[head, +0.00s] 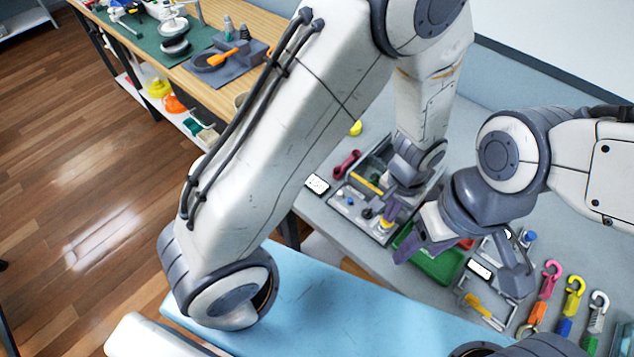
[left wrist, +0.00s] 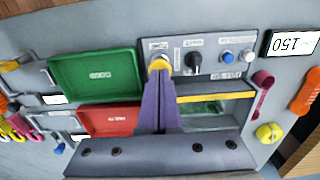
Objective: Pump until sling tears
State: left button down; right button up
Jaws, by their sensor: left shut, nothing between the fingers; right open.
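My left gripper (head: 389,217) is shut and empty, its purple fingers pointing down at the control panel (head: 350,207). In the left wrist view its fingertips (left wrist: 158,75) are at a yellow button (left wrist: 159,64) and partly cover it; I cannot tell whether they press it. Beside the button are a black knob (left wrist: 194,62), a blue button (left wrist: 228,57) and a white one. A display (left wrist: 291,43) appears to read 150, upside down. A yellow bar (left wrist: 202,97) crosses the open box behind the panel. My right gripper (head: 462,262) is open over the bench, near the green tray (head: 440,266).
A green tray and a red tray (left wrist: 105,121) lie beside the panel. Pink (head: 551,277), yellow (head: 574,291) and white (head: 598,308) hooks with coloured straps lie at the right. A dark red shackle-like piece (head: 346,164) lies left of the box. A wooden workbench (head: 255,20) stands behind.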

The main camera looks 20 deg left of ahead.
pick_arm(q)
jog(key=shift+f, duration=0.1)
dwell(0.5)
jog(key=shift+f+b, duration=0.85)
jog(key=shift+f, duration=0.15)
jog(key=shift+r+p, duration=1)
jog(key=shift+r, duration=0.1)
notch_tip(320, 180, up, 6)
jog(key=p, duration=0.5)
